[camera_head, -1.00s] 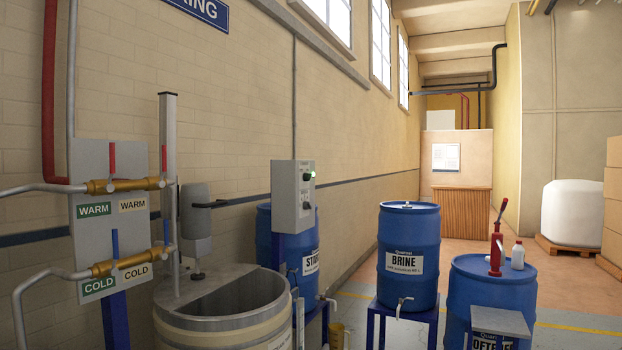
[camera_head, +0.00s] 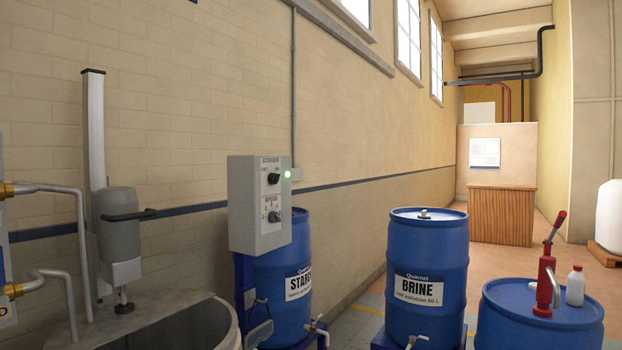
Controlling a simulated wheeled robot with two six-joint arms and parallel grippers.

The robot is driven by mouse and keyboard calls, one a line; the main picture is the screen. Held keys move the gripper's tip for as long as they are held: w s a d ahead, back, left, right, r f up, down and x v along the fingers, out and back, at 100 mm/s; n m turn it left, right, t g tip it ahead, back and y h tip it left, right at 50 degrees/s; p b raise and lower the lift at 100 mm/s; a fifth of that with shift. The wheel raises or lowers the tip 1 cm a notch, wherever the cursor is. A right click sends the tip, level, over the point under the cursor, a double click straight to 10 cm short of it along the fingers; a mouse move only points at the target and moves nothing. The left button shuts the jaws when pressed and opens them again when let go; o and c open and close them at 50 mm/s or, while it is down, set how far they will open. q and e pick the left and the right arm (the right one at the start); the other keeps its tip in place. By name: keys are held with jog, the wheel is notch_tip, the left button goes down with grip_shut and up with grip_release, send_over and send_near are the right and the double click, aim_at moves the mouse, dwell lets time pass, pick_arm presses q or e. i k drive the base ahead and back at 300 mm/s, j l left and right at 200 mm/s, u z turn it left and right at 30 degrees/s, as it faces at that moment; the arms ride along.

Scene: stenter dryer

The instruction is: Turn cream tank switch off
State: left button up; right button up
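A cream-coloured tank (camera_head: 222,310) stands at the lower left, its rim and open top partly in view. Beside it a grey control box (camera_head: 241,205) is mounted on a blue post. The box carries an upper black rotary switch (camera_head: 273,179) with small markings, and a lower knob (camera_head: 273,216). The small lettering is too blurred to read surely. A grey stirrer motor (camera_head: 118,235) hangs on a column over the tank. Neither of my grippers is in view.
A blue starch drum (camera_head: 284,280) stands behind the box. A blue brine drum (camera_head: 428,265) and another drum with a red pump (camera_head: 545,285) stand to the right. Metal pipes (camera_head: 55,188) reach in from the left. Floor beyond the drums is open.

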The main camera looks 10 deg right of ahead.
aim_at(273, 178)
jog(key=i+l, duration=0.5)
jog(key=l, duration=0.15)
jog(key=i+l, duration=0.45)
jog(key=l, duration=0.15)
jog(key=i+l, duration=0.5)
jog(key=l, duration=0.15)
